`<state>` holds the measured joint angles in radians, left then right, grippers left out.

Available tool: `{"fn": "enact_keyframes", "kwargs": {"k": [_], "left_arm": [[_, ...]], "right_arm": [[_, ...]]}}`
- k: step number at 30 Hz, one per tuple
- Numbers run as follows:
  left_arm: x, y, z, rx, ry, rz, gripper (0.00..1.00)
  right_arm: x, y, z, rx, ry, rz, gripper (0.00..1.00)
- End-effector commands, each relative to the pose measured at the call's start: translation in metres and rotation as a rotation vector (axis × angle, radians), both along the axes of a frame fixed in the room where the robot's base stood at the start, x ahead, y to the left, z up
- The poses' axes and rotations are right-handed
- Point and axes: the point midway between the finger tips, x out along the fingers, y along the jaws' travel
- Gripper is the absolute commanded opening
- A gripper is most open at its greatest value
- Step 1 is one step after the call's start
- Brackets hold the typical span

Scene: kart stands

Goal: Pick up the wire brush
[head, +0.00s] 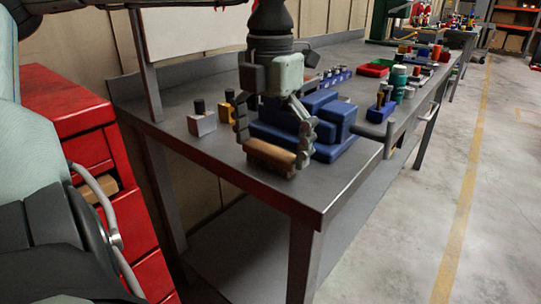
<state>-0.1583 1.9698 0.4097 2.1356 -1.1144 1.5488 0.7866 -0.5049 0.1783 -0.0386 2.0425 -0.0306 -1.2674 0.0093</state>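The wire brush (270,157) shows as a brown wooden block near the front edge of the grey workbench, in front of a blue vise. Its bristles cannot be made out. My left gripper (272,150) hangs over it from above with its fingers spread wide. One finger is by the brush's left end and the other is close to its right end. Whether the fingertips touch the brush cannot be told. My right gripper is not in view.
The blue vise (325,118) stands right behind the gripper. A grey block (201,122) and a yellow one stand to the left. A green bottle (398,84), red tray (374,70) and small tools are farther back. A red cabinet (75,125) stands at left. The front corner of the bench (310,195) is bare.

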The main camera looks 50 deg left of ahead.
Motion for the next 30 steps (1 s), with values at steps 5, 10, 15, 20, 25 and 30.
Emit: {"fn": "enact_keyframes", "kwargs": {"k": [5, 10, 15, 20, 25, 30], "left_arm": [[0.0, 0.0, 0.0, 0.0, 0.0, 0.0, 0.71], [0.0, 0.0, 0.001, 0.001, -0.001, 0.0, 0.6], [0.0, 0.0, 0.001, 0.001, -0.001, 0.0, 0.6], [0.001, 0.0, 0.01, 0.003, -0.003, 0.0, 0.6], [0.001, 0.0, 0.036, 0.005, -0.005, 0.001, 0.6], [-0.013, -0.03, 0.06, 0.008, -0.002, -0.005, 0.6]], "right_arm": [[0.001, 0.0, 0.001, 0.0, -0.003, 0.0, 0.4], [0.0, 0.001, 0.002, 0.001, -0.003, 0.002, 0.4], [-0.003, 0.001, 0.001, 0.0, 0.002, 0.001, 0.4], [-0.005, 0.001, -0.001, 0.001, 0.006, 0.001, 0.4], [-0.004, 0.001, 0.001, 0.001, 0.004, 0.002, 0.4], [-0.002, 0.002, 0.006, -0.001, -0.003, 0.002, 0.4]]}}
